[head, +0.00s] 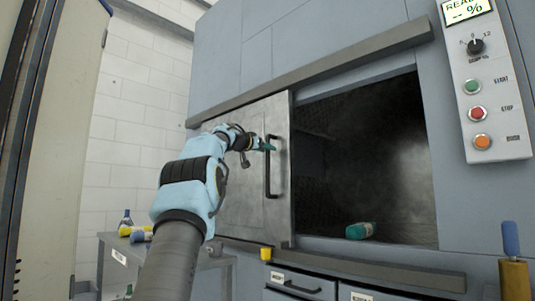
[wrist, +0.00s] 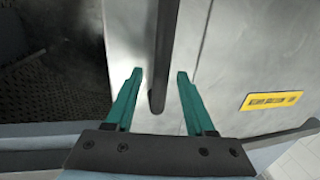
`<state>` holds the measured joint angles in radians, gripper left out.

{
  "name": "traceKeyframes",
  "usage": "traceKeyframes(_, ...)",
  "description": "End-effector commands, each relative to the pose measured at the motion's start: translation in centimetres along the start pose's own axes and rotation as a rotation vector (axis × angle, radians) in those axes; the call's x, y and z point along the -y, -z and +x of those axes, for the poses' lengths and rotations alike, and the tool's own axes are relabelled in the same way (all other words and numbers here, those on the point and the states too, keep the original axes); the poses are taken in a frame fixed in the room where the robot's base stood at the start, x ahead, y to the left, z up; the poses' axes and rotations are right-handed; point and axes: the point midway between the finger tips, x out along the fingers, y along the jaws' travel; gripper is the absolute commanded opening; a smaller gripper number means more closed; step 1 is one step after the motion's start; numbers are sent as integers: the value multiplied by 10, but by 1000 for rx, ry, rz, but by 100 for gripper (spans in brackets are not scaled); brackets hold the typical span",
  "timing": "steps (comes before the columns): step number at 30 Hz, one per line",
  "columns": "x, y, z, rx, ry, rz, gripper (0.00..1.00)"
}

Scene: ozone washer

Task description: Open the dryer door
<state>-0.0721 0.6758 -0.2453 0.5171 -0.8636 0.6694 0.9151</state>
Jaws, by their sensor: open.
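The dryer door is a grey metal sliding panel (head: 238,195) under a long rail, at the left of the wide dark opening (head: 365,160). The opening is uncovered. A dark vertical bar handle (head: 267,182) sits near the panel's right edge. My gripper (head: 270,147) is near the handle's upper part. In the wrist view, my gripper's green fingers (wrist: 159,76) are open, and the dark handle (wrist: 162,50) shows between them. I cannot tell whether either finger touches it. The door panel fills much of the wrist view (wrist: 225,50).
A teal bottle (head: 360,230) lies inside the opening. A control panel (head: 485,90) with knob and buttons is on the right. A side table (head: 110,240) holds bottles at the left. A yellow label (wrist: 271,100) shows in the wrist view.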

Motion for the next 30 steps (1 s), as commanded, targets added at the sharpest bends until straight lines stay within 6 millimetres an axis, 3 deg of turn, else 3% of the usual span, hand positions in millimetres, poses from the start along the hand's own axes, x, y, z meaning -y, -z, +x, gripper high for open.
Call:
traceKeyframes(9, 1, -6, -61, -2, 4, 2, 55)
traceKeyframes(15, 1, -3, -86, -1, 3, 1, 55)
traceKeyframes(30, 0, -1, -93, 0, 1, 1, 55)
